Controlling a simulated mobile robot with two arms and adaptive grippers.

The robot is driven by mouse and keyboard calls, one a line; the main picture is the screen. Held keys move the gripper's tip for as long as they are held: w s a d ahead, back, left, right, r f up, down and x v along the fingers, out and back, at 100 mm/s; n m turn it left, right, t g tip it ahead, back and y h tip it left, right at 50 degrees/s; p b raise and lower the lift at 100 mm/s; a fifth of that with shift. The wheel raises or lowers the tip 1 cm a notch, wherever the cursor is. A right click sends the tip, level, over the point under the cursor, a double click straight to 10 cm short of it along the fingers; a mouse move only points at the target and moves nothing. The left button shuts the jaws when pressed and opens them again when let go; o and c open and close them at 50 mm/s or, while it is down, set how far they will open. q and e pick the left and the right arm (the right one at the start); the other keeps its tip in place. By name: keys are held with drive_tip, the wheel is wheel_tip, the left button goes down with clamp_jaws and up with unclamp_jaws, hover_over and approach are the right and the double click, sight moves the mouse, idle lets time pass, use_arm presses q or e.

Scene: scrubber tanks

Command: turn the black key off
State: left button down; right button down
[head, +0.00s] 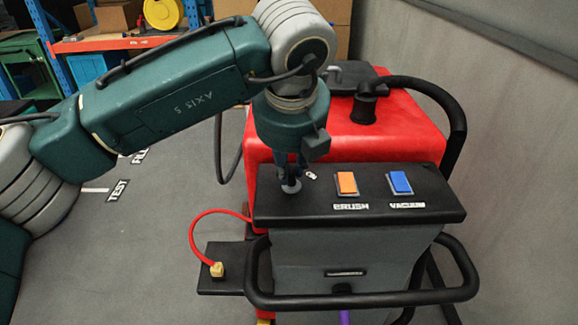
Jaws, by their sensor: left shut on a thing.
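The black key is on the left end of the dark control panel (320,205) of a red scrubber machine (385,135). My left gripper (291,187) points down over that spot, and its fingers are shut on the key. The key is mostly hidden by the fingers, so its turned position cannot be made out. A small white mark (311,176) shows just right of the fingers. My right gripper is not in view.
An orange BRUSH switch (347,184) and a blue VACUUM switch (399,183) sit right of the gripper. A black handlebar (360,299) runs in front. A red cable (205,220) loops at the left. A grey wall (500,110) stands close on the right.

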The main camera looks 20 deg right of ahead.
use_arm(q)
drive_tip(key=c, duration=1.6)
unclamp_jaws()
drive_tip(key=shift+c, duration=0.2)
drive_tip(key=shift+r, duration=0.15)
drive_tip(key=v, duration=1.1)
drive_tip(key=shift+s+r, duration=0.3)
drive_tip(key=shift+r, duration=0.05)
